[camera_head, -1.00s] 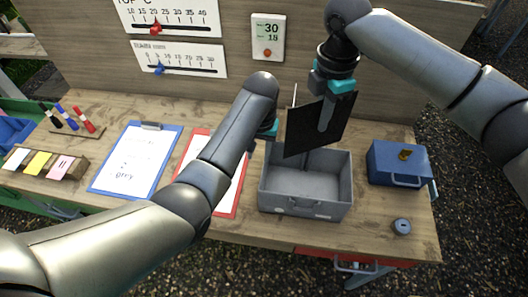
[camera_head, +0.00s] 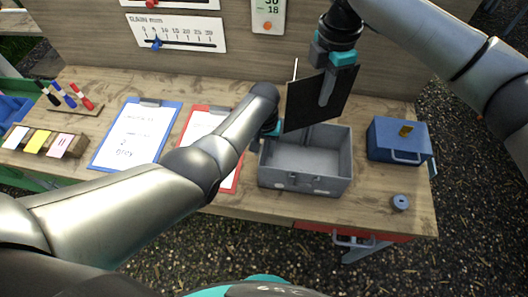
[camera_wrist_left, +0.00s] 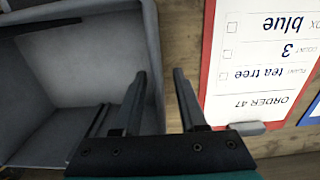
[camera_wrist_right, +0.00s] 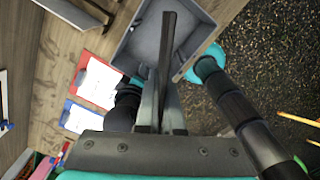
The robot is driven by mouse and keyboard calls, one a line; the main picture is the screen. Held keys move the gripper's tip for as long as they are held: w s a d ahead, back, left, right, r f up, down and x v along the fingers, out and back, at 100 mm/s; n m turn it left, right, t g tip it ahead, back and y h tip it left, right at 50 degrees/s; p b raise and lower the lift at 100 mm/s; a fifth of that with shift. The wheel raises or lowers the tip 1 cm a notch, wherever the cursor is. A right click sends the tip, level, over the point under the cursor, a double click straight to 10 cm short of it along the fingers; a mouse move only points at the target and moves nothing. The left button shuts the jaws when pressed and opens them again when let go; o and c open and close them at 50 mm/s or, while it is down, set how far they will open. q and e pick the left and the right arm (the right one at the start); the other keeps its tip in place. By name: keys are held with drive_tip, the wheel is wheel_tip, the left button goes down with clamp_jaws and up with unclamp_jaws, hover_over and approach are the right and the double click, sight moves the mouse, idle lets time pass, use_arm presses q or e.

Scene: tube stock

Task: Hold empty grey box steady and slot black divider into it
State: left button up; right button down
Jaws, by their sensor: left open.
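The empty grey box (camera_head: 344,165) stands open on the wooden table. A dark upright slot strip (camera_wrist_left: 100,120) shows on its inner wall in the left wrist view. My left gripper (camera_wrist_left: 158,75) is open, its two fingers on either side of the box's left wall, with a gap visible to the wall. In the head view my left forearm partly hides it. My right gripper (camera_head: 328,88) is shut on the black divider (camera_head: 303,102) and holds it upright above the back of the box. In the right wrist view the divider (camera_wrist_right: 168,45) is seen edge-on over the box.
A blue box (camera_head: 390,135) and a small round grey-blue object (camera_head: 400,202) are right of the grey box. A red clipboard (camera_head: 238,172) lies close to its left, then a blue clipboard (camera_head: 172,120). A wall panel with gauges (camera_head: 178,32) stands behind.

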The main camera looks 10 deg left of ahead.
use_arm(q)
drive_tip(key=shift+f, duration=1.05)
drive_tip(key=shift+f, duration=0.1)
clamp_jaws()
idle(0.9)
use_arm(e)
drive_tip(key=n, duration=0.3)
drive_tip(key=f+n, duration=0.1)
drive_tip(key=n, duration=0.2)
wheel_tip(320, 180, down, 7)
drive_tip(key=n, duration=0.6)
drive_tip(key=shift+w+a+r, duration=0.15)
